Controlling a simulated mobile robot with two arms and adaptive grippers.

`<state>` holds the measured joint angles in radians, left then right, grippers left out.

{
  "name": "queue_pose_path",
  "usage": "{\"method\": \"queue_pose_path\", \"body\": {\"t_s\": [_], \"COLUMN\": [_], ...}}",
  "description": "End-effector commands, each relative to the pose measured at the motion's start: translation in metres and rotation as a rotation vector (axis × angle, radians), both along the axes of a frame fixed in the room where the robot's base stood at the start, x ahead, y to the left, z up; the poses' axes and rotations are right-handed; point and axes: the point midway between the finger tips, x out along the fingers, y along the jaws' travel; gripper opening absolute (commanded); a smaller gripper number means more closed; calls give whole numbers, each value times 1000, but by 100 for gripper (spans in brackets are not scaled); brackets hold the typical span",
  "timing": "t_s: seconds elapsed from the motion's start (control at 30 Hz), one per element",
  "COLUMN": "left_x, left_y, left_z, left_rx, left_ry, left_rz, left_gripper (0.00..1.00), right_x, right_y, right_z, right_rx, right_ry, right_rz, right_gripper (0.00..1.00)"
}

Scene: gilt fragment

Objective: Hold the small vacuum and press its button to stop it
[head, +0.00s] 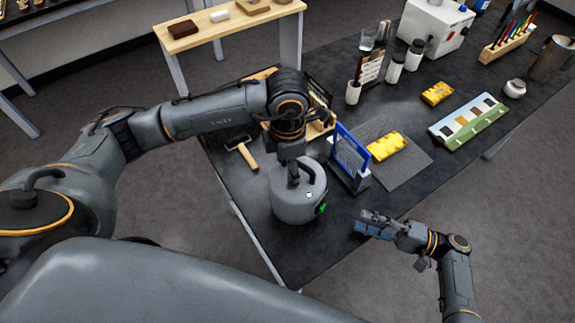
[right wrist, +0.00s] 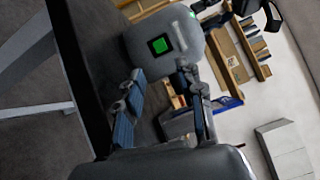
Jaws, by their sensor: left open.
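The small vacuum (head: 298,206) is a round grey body standing on the dark table near its front left edge. A green button (head: 322,208) shows on its right side. In the right wrist view the vacuum (right wrist: 140,50) stands beyond the fingertips, its lit green button (right wrist: 159,45) facing the camera. My left gripper (head: 293,178) is over the vacuum's top at its handle, open; its fingertips are partly hidden. My right gripper (head: 368,224) is right of the vacuum, apart from it. The right wrist view shows its two fingers (right wrist: 166,105) spread, with nothing between them.
A blue-framed panel (head: 350,158) stands close behind the vacuum to the right. A grey mat (head: 405,172) with a yellow block (head: 387,146) lies beyond. A wooden-handled tool (head: 247,155) lies to the left. The table's front edge is close to the vacuum.

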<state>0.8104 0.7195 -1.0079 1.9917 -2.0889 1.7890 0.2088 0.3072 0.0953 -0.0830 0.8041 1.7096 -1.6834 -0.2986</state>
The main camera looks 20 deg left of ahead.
Motion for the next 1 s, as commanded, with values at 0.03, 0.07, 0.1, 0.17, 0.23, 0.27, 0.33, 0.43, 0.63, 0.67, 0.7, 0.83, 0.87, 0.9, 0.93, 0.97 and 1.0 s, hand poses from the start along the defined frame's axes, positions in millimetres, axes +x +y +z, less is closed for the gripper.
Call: {"method": "queue_pose_path", "body": {"t_s": [0.03,0.07,0.1,0.17,0.23,0.27,0.33,0.43,0.63,0.67,0.7,0.83,0.87,0.9,0.93,0.97,1.0], "left_x": [-1,-2,-2,-2,-2,-3,-3,-3,-4,-4,-4,-5,-5,-5,-5,-5,-5], "left_y": [-1,-1,-1,-1,-1,-1,-1,-1,-1,-1,-1,-1,0,0,0,0,0], "left_z": [-1,-1,-1,-2,-2,-2,-3,-4,-4,-5,-5,-5,-5,-5,-5,-5,-6], "left_rx": [-2,-3,-3,-2,-2,-2,-2,-1,0,1,0,2,2,2,2,2,2], "left_ry": [4,4,4,6,7,8,9,11,13,14,15,16,16,17,17,18,18], "left_rz": [-3,-3,-3,-4,-4,-4,-5,-4,-4,-4,-3,-3,-3,-3,-3,-2,-2], "left_gripper": [41,35,27,14,0,0,0,0,0,0,0,0,0,0,0,0,0], "right_x": [0,0,0,0,0,0,0,0,0,0,0,0,0,0,0,0,0], "right_y": [0,0,0,0,0,0,0,0,0,0,0,0,0,0,0,0,0], "right_z": [0,0,0,0,0,0,0,-1,-1,-1,-1,-1,-1,-1,-1,-1,-1], "right_rx": [0,0,0,0,0,0,0,0,0,0,0,0,0,0,0,0,0], "right_ry": [0,0,0,0,0,0,0,0,0,0,0,0,0,0,0,0,0], "right_rz": [0,0,0,0,0,0,0,0,0,0,0,0,0,0,0,0,0], "right_gripper": [38,38,38,38,38,38,38,38,38,38,38,13,7,0,0,0,0]}}
